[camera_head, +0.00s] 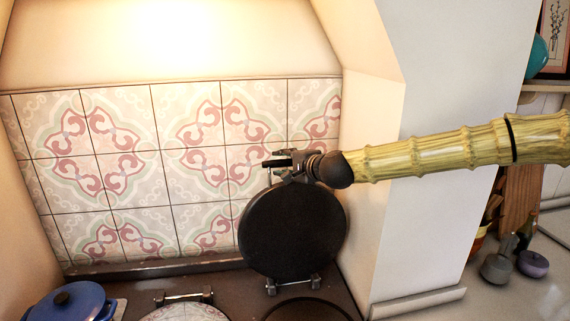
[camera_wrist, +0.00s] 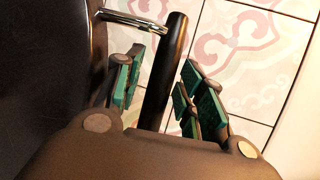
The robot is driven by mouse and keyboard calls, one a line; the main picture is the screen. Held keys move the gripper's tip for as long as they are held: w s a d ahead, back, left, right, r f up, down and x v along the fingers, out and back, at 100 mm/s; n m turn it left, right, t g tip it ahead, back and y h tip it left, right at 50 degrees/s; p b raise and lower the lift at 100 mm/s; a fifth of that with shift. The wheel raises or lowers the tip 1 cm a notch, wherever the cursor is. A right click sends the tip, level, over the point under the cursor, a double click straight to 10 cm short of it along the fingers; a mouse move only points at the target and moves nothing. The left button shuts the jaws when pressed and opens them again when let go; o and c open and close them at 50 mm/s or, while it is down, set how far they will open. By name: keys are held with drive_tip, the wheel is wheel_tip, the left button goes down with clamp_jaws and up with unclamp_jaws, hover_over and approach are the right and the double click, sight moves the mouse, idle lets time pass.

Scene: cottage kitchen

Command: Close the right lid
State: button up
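The right lid (camera_head: 292,232) is a round black disc standing raised on its hinge (camera_head: 293,285) at the back of the stove. It fills the left side of the wrist view (camera_wrist: 45,70). Its dark bar handle (camera_wrist: 163,75) is joined to it by a chrome bracket (camera_wrist: 130,18). My gripper (camera_head: 285,161) is at the lid's upper edge. In the wrist view my gripper (camera_wrist: 157,90) has its green-padded fingers on either side of the handle, with gaps showing, so it is open around the bar. Contact is not visible.
A round hotplate (camera_head: 310,311) lies below the raised lid. To the left, a shiny round lid (camera_head: 184,314) lies flat, and a blue pot (camera_head: 70,302) stands at the far left. The tiled wall (camera_head: 190,165) is close behind; a white wall (camera_head: 430,235) stands right.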

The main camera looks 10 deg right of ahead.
clamp_jaws()
drive_tip(key=shift+f, duration=0.1)
